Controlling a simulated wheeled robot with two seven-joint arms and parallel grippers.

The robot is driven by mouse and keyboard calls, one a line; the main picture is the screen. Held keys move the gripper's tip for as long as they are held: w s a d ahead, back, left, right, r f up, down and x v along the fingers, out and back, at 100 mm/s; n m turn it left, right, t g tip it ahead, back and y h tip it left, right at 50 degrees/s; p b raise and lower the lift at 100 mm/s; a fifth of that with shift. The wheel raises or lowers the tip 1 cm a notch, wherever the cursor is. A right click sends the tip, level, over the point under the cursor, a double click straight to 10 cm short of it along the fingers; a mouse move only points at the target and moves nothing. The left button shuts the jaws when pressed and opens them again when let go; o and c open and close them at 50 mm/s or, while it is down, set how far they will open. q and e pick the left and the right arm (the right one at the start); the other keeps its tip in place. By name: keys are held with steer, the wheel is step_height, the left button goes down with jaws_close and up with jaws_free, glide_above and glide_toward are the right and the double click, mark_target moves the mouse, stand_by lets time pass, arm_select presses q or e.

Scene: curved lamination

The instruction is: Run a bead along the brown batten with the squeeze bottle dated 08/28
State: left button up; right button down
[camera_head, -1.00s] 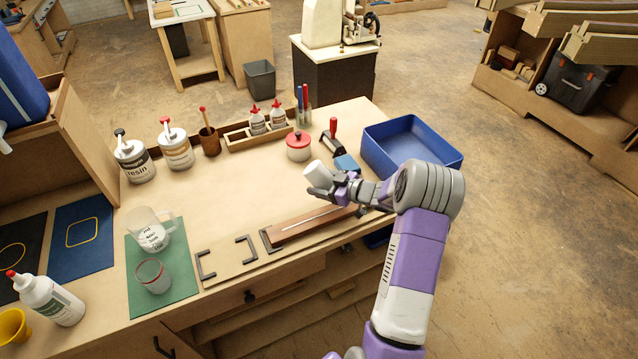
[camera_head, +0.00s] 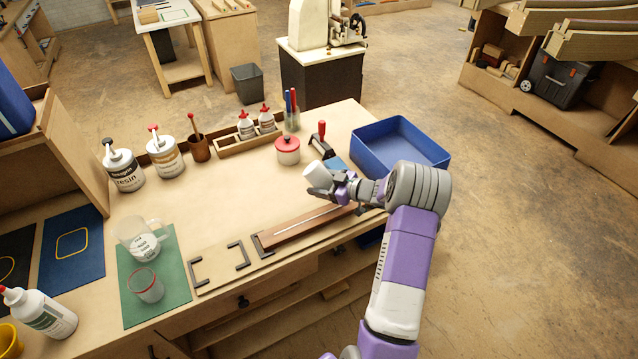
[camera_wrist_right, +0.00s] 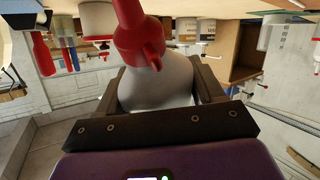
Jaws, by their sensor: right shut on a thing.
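The brown batten (camera_head: 290,233) lies on a pale board near the bench's front edge, with a thin white line (camera_head: 318,218) along its top. My right gripper (camera_head: 322,185) is shut on a white squeeze bottle (camera_head: 313,172), held tilted above the batten, its base towards the upper left. In the right wrist view the bottle (camera_wrist_right: 160,82) sits between the fingers, with its red nozzle (camera_wrist_right: 138,35). The nozzle tip is hidden in the head view, and no date can be read. My left gripper is not in view.
Two red-capped bottles (camera_head: 256,122) stand in a wooden rack at the back. A red-lidded pot (camera_head: 287,150), a red-handled tool (camera_head: 319,138) and a blue bin (camera_head: 398,122) stand beyond the gripper. Dark brackets (camera_head: 217,263) lie left of the batten. A green mat (camera_head: 165,307) carries cups.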

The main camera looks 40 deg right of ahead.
steer(key=shift+d, duration=0.1)
steer(key=shift+s+d, duration=0.2)
steer(key=shift+d, duration=0.65)
steer(key=shift+s+d+p, duration=0.25)
steer(key=shift+d+p, duration=0.15)
steer(key=shift+d, duration=0.6)
steer(key=shift+d, duration=0.1)
steer(key=shift+s+d, duration=0.25)
steer(key=shift+d, duration=0.6)
